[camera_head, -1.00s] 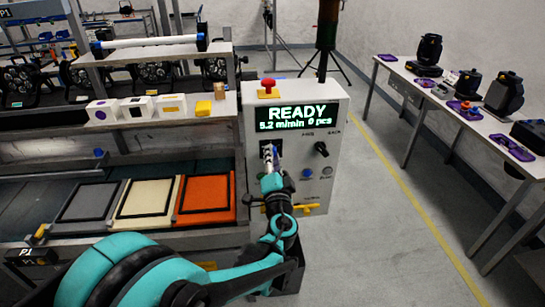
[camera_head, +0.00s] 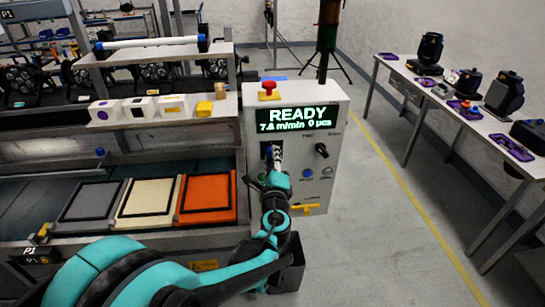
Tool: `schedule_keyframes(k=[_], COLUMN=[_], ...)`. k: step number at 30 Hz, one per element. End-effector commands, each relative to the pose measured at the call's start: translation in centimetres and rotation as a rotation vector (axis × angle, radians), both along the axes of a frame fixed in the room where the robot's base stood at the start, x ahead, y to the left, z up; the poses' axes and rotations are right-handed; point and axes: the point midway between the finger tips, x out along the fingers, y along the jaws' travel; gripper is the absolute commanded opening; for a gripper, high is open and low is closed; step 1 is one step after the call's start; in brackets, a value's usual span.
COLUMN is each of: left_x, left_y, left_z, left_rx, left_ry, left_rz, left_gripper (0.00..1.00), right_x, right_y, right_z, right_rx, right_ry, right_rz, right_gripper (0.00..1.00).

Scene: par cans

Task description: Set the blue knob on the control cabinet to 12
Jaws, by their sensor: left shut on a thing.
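The control cabinet (camera_head: 338,115) stands in the middle, with a green-lit display (camera_head: 293,119) reading READY, about 7.8 m/min and 0 pcs; the speed's last digit is hard to read. My left gripper (camera_head: 274,156) is at the left part of the cabinet's front panel, below the display. It is shut on the blue knob, which its fingers mostly hide; the knob's scale cannot be read. My right gripper is not in view.
A black selector (camera_head: 321,150) and a blue button (camera_head: 307,173) sit right of the gripper. A red mushroom button (camera_head: 268,86) tops the cabinet. A yellow handle (camera_head: 305,208) is low on its front. The floor to the right is clear.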

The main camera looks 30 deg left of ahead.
Motion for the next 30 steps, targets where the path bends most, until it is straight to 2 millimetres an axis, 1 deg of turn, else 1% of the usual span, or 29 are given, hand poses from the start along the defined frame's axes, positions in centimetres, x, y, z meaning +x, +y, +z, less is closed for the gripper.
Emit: schedule_keyframes(k=[30], left_x=[0.0], left_y=[-0.1], left_z=[0.2], left_rx=[0.796], left_ry=[0.540], left_rz=[-0.001], left_gripper=[0.00], right_x=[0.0], right_y=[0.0], right_z=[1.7], right_rx=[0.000], right_ry=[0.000], right_rz=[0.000], right_gripper=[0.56])
